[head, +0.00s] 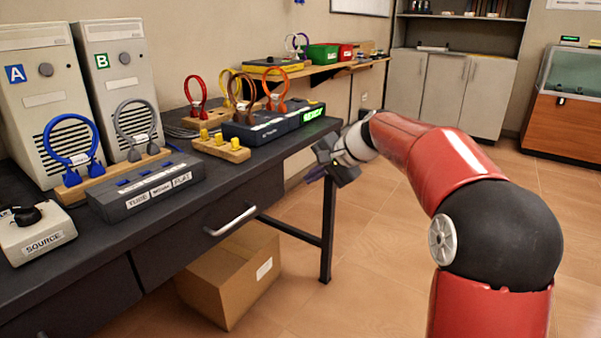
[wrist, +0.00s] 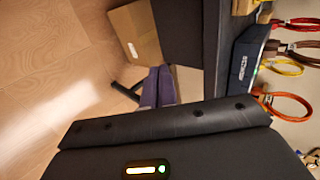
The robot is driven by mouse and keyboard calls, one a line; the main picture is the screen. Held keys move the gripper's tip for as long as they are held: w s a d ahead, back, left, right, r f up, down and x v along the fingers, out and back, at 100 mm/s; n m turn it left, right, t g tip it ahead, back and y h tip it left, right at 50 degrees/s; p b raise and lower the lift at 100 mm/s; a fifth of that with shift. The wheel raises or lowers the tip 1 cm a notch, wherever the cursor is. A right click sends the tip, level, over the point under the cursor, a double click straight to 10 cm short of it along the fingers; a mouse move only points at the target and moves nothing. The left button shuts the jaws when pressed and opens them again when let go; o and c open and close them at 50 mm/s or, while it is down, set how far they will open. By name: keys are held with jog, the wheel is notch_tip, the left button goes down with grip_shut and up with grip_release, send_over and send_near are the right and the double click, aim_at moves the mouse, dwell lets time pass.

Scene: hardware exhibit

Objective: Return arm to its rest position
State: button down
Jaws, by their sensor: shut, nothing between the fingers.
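My red arm reaches in from the right in the head view. My gripper (head: 318,174) is at its end, just beyond the right end of the dark bench (head: 190,230) and off its top. In the wrist view the purple fingers of my gripper (wrist: 157,88) are together with nothing between them. The bench also shows in the wrist view (wrist: 185,40), with its edge beside the fingers.
On the bench stand towers A (head: 45,95) and B (head: 120,90), the SOURCE box (head: 38,232), a labelled switch box (head: 145,185) and several cable loops on wooden stands. A cardboard box (head: 225,285) sits below. Floor (head: 370,265) around the arm is clear.

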jog(key=s+d+f+n+h, duration=0.2)
jog(key=s+f, duration=0.1)
jog(key=s, duration=0.9)
jog(key=s+d+f+n+h, duration=0.2)
jog(key=s+d+n+h, duration=0.1)
jog(key=s, duration=0.9)
jog(key=s+d+f+n+h, duration=0.2)
jog(key=s+d+f, duration=0.1)
jog(key=s, duration=1)
jog(key=shift+f, duration=0.3)
jog(key=shift+w, duration=0.1)
